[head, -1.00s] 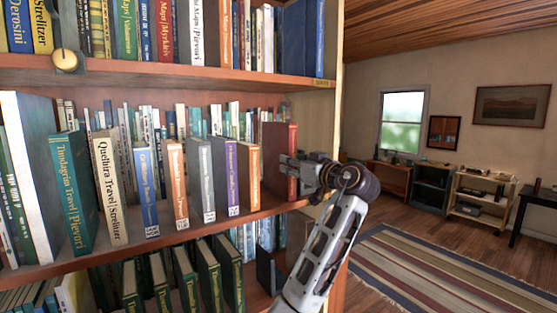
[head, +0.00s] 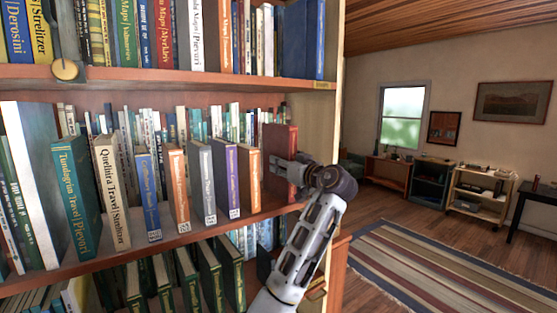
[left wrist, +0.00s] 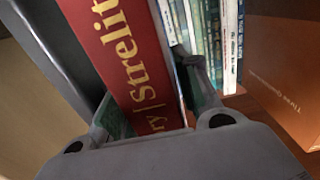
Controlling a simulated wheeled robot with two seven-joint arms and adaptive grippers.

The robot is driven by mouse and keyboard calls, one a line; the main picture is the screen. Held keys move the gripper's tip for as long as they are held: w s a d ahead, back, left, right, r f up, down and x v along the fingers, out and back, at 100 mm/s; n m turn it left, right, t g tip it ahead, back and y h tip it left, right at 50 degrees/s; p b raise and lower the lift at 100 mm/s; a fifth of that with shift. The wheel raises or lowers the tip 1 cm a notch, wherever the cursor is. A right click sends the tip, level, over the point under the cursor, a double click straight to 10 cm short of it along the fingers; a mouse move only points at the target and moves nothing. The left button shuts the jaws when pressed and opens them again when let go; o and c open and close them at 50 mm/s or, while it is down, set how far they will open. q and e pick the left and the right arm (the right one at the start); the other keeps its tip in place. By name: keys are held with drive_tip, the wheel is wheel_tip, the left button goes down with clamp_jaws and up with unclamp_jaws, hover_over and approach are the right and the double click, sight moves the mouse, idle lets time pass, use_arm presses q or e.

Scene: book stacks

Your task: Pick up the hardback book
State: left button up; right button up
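The hardback book (head: 280,143) is red and stands at the right end of the middle shelf, apart from the orange book to its left. In the left wrist view its red spine (left wrist: 125,60) with gold letters runs between my fingers. My left gripper (head: 284,172) reaches it from the right front. In the left wrist view the left gripper (left wrist: 155,105) has one finger along each side of the book, with pads close against it, and looks shut on it. The fingers hide the lower part of the book in the head view. My right gripper is not in view.
An orange book (head: 250,178) stands left of the red one, in a row of several others on the middle shelf (head: 225,222). The bookcase's side panel (head: 318,120) is close on the right. The upper shelf (head: 200,76) is overhead. Open floor with a striped rug (head: 440,265) lies right.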

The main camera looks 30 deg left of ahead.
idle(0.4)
use_arm(q)
clamp_jaws()
